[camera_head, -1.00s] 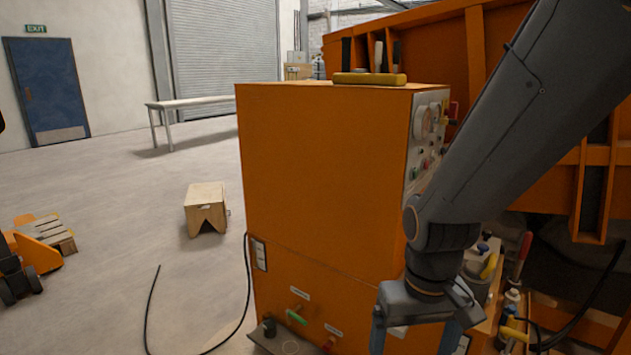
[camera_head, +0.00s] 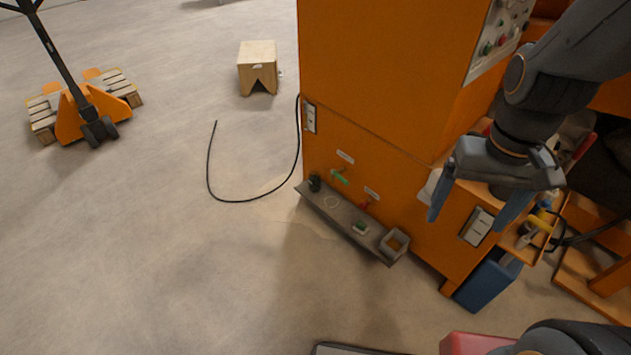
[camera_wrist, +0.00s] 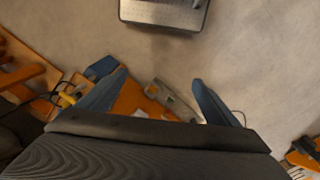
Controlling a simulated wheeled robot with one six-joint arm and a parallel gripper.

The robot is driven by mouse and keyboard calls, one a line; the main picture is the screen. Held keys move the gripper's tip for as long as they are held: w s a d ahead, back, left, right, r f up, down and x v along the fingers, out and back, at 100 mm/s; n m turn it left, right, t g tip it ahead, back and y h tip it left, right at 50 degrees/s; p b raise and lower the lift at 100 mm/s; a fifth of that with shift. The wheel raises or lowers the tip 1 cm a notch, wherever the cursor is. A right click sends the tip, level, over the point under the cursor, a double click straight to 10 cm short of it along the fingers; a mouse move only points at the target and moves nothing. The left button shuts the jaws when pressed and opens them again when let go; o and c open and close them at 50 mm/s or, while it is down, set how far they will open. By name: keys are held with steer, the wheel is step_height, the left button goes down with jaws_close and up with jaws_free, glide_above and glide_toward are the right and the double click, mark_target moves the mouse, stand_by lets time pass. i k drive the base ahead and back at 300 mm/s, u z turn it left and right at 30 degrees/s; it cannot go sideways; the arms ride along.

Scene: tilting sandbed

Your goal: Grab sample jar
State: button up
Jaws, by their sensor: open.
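A narrow grey ledge (camera_head: 335,211) runs along the foot of the orange cabinet. On it stand a small dark jar-like object (camera_head: 314,183) at the left end, a small pale item with green (camera_head: 360,227), and a square grey cup with orange-brown contents (camera_head: 395,243) at the right end. I cannot tell for sure which is the sample jar. My gripper (camera_head: 468,220) is open and empty, to the right of the ledge and apart from these items. In the wrist view, my gripper (camera_wrist: 159,78) shows its two blue fingers spread, with the cabinet and ledge below them.
The orange cabinet (camera_head: 385,90) stands close by. A blue bin (camera_head: 487,280) sits at its right foot. A black cable (camera_head: 250,200) lies on the floor to the left. A wooden stool (camera_head: 257,67) and a pallet jack (camera_head: 85,112) stand farther off.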

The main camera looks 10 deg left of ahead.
mark_target(314, 176)
steer(key=u, duration=0.4)
steer(key=k, duration=0.55)
steer(key=u, duration=1.4)
steer(key=i, duration=1.55)
steer(key=z, duration=1.15)
steer(key=i, duration=0.6)
steer(key=z, duration=0.65)
